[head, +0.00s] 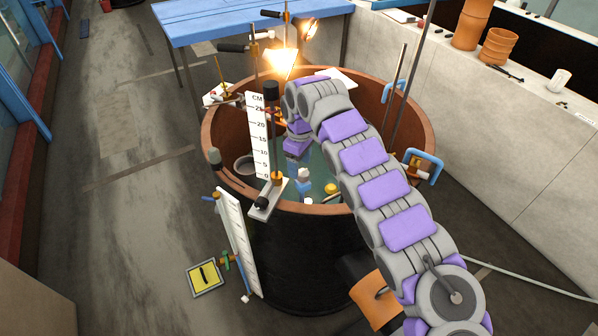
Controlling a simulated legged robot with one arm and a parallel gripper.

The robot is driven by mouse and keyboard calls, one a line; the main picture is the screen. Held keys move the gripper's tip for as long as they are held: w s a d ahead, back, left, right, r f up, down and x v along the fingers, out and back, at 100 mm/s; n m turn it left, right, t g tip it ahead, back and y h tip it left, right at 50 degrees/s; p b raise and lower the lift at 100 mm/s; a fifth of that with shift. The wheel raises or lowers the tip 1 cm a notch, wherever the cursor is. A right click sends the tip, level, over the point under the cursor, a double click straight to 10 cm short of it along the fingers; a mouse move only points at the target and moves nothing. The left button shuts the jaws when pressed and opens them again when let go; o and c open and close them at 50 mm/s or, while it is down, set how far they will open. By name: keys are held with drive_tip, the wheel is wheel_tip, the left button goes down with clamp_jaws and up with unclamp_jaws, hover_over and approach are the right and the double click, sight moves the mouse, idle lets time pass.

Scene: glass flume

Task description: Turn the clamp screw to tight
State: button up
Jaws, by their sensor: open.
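Several clamp-like fittings sit on the round tank's brown rim (225,112). A metal bracket with a dark knob (262,202) is at the front rim, beside an upright white centimetre scale (259,135). A blue clamp with an orange part (425,165) grips the right rim, and another blue clamp (394,91) is behind it. I cannot tell which carries the clamp screw or how tight it is. My arm reaches over the tank and bends down. My gripper (297,149) is inside the rim, right of the scale, apart from the front knob; its jaws are open, the fingertips hard to make out.
The tank holds water with small blue, white and yellow items (330,188). Rods and a bright lamp (284,62) rise at the back near a blue table (215,20). A second scale (238,243) leans outside. The left floor is mostly clear; a pale wall (500,140) stands right.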

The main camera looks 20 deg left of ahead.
sight(304, 172)
drive_tip(key=shift+d+f, duration=0.1)
drive_tip(key=shift+f, duration=0.7)
drive_tip(key=shift+w+f, duration=0.1)
drive_tip(key=shift+f, duration=0.25)
drive_tip(key=shift+d+f, duration=0.25)
drive_tip(key=shift+d, duration=0.65)
drive_tip(key=shift+a+f, duration=0.2)
drive_tip(key=shift+a, duration=0.35)
drive_tip(key=shift+c, duration=1.2)
drive_tip(key=shift+a, duration=0.3)
drive_tip(key=c, duration=0.3)
drive_tip(key=shift+d, duration=0.45)
drive_tip(key=c, duration=0.5)
